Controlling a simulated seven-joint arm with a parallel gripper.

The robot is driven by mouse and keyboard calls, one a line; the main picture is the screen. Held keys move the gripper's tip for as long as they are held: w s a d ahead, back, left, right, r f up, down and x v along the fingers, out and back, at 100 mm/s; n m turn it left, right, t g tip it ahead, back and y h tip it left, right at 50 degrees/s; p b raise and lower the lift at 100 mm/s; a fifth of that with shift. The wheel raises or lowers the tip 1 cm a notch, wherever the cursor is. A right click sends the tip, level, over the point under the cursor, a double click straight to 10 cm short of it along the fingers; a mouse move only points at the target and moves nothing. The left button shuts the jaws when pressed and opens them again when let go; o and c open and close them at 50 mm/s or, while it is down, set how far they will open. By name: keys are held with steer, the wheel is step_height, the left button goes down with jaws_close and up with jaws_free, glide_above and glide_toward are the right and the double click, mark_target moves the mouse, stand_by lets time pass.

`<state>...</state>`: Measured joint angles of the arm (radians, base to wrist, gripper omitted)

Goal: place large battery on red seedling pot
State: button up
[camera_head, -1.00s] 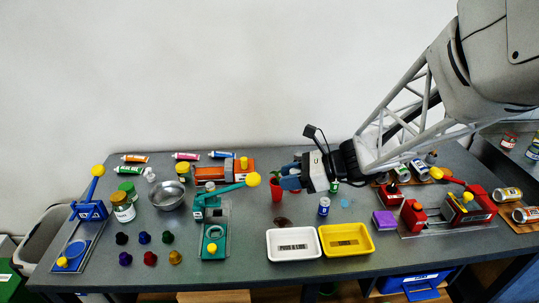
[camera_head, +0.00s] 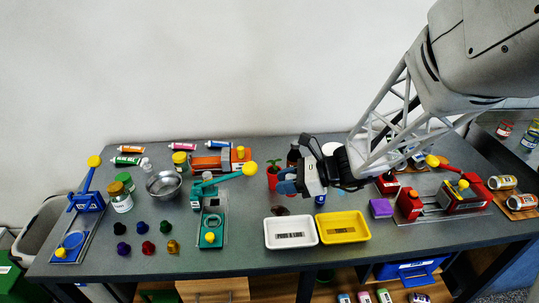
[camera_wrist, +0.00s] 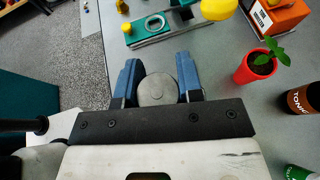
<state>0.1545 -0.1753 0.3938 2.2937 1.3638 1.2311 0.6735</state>
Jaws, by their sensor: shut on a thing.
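The large battery (camera_wrist: 157,91) shows in the wrist view as a round grey end between the two blue fingers. My gripper (camera_wrist: 157,88) is shut on it. In the head view my gripper (camera_head: 286,187) is just right of and in front of the red seedling pot; the battery cannot be made out there. The red seedling pot (camera_head: 271,182) stands on the table with a green seedling in it, partly covered by the fingers. In the wrist view the pot (camera_wrist: 253,70) is right of the battery, apart from it.
A brown bottle (camera_head: 293,156) stands behind the pot. A teal lever device (camera_head: 212,230) is to the left, its yellow knob (camera_head: 249,169) near the pot. A white tray (camera_head: 290,244) and a yellow tray (camera_head: 343,238) lie in front. A blue can (camera_head: 320,200) is beside my gripper.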

steer(key=shift+w, duration=0.15)
steer(key=w+a, duration=0.1)
steer(key=w, duration=0.4)
steer(key=w+f, duration=0.1)
steer(key=w, duration=0.4)
steer(key=w+a, duration=0.1)
steer(key=w, duration=0.4)
steer(key=shift+w+a+f, duration=0.25)
steer(key=shift+a, duration=0.1)
steer(key=shift+f, duration=0.1)
steer(key=shift+f, duration=1.65)
steer(key=shift+f, duration=0.1)
steer(key=o, duration=1)
